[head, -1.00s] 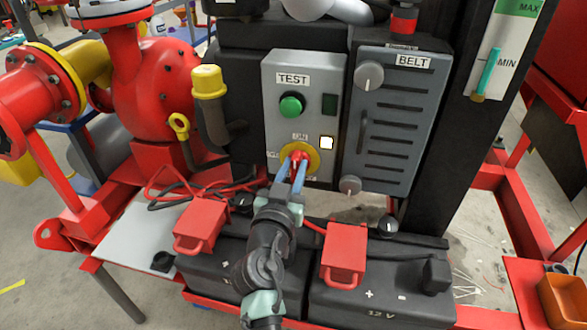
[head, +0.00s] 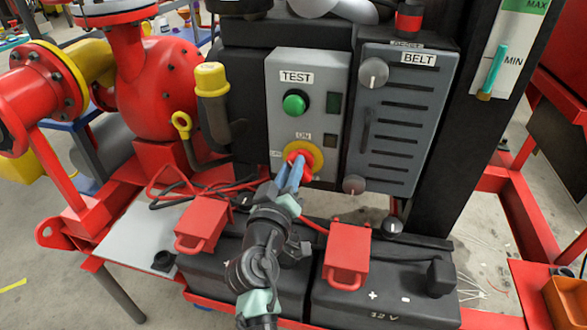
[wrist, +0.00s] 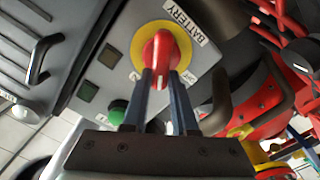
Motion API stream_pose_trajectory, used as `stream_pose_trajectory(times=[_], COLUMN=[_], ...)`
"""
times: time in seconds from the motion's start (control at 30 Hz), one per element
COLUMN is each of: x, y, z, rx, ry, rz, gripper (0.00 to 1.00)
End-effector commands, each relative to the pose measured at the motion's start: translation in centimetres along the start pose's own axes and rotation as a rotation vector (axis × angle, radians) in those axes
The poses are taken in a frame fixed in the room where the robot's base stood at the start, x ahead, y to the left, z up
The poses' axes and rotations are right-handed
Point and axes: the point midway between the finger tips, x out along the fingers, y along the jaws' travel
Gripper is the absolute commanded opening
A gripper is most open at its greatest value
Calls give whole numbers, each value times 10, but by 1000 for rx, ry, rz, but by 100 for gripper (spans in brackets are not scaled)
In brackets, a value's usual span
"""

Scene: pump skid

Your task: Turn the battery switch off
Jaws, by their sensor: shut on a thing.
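The battery switch is a red handle (head: 301,152) on a yellow round plate (head: 315,165), low on a grey control panel (head: 283,130). An ON label sits above it and a smaller label to its left. The wrist view shows the red handle (wrist: 162,52) up close beside a BATTERY label (wrist: 187,22). My gripper (head: 292,175) reaches up from below, its blue fingers shut on the handle. In the wrist view the fingers (wrist: 160,85) lie on either side of the handle. A square lamp (head: 331,141) right of the switch is dark.
A green TEST button (head: 294,103) sits above the switch. The BELT panel (head: 403,120) with knobs stands close on the right. Black batteries (head: 385,290) with red terminal covers (head: 347,252) lie below, around my arm. A yellow-capped pipe (head: 212,80) stands on the left.

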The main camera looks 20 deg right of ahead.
Motion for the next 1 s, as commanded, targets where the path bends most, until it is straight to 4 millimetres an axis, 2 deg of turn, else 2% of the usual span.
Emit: stream_pose_trajectory(times=[0.6, 1.0], x=[0, 0], y=[-10, -14], z=[3, 6], rx=[-585, -863], ry=[-1, 0], rz=[-1, -1], gripper=[0, 0])
